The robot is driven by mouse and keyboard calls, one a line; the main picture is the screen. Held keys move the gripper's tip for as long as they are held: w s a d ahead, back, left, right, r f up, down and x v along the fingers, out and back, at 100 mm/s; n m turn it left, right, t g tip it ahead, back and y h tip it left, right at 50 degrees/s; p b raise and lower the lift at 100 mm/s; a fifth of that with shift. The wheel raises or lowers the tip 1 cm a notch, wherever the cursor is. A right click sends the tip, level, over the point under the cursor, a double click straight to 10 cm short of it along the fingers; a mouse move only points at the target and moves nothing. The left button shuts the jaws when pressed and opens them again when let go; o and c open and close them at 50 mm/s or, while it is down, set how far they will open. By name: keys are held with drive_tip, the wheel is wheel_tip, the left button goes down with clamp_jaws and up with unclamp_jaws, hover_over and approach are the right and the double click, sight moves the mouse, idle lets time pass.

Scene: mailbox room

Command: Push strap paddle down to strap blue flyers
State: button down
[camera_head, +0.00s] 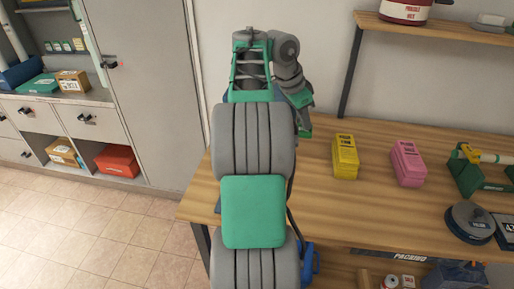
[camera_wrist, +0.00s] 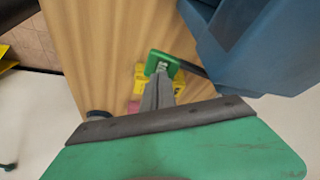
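A green tool with a yellow-and-white bar (camera_head: 482,156) stands at the table's right. A large blue object (camera_wrist: 250,45) fills the wrist view's upper right; I cannot tell what it is.
A yellow block (camera_head: 345,157) and a pink block (camera_head: 407,163) stand on the wooden table (camera_head: 300,222). Dark round discs (camera_head: 470,222) lie at the right. A shelf (camera_head: 440,29) hangs above. Cabinets (camera_head: 90,121) stand at the left. Table space between the blocks is clear.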

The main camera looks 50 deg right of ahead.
drive_tip(key=shift+f+b, duration=0.45)
drive_tip(key=shift+f, duration=0.15)
drive_tip(key=shift+r, duration=0.1)
idle(0.4)
wheel_tip(320, 180, up, 11)
drive_tip(key=p, duration=1.1)
drive_tip(key=shift+p, duration=0.3)
